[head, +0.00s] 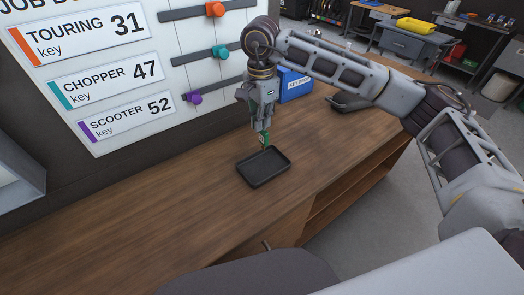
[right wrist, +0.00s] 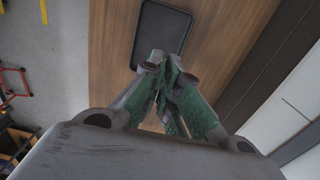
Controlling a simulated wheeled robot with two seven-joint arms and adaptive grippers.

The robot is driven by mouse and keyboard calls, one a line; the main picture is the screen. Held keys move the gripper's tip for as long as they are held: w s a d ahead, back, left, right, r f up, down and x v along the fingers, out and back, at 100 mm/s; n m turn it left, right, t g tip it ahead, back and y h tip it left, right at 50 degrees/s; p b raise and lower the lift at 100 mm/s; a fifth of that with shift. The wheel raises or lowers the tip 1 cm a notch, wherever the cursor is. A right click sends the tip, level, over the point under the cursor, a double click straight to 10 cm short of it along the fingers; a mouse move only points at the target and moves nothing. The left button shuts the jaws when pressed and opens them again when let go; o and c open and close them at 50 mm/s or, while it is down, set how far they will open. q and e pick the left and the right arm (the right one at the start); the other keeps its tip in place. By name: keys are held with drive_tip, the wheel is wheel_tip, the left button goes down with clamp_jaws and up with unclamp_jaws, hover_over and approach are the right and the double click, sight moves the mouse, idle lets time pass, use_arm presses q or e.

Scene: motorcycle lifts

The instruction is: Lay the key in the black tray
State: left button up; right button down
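The black tray (head: 264,167) lies on the wooden bench top and looks empty. It also shows at the top of the right wrist view (right wrist: 160,35). My right gripper (head: 264,133) points down just above the tray's far edge. In the right wrist view its green-padded fingers (right wrist: 168,72) come together at the tips, with little or no gap. A small bright green piece shows at the fingertips in the head view; I cannot tell whether it is part of the fingers or the key. I cannot make out the key for certain. My left gripper is out of view.
A job board (head: 100,70) with orange, teal and purple knobs on dark rails stands behind the bench. A blue box (head: 294,84) stands behind the gripper. The bench top (head: 150,215) is clear left of the tray.

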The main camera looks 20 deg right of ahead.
drive_tip(key=shift+f+p, duration=0.4)
drive_tip(key=shift+f, duration=2.05)
wheel_tip(320, 180, down, 4)
drive_tip(key=shift+r+p, duration=0.1)
drive_tip(key=shift+p, duration=0.25)
drive_tip(key=c, duration=1.6)
unclamp_jaws()
drive_tip(key=shift+c, duration=0.2)
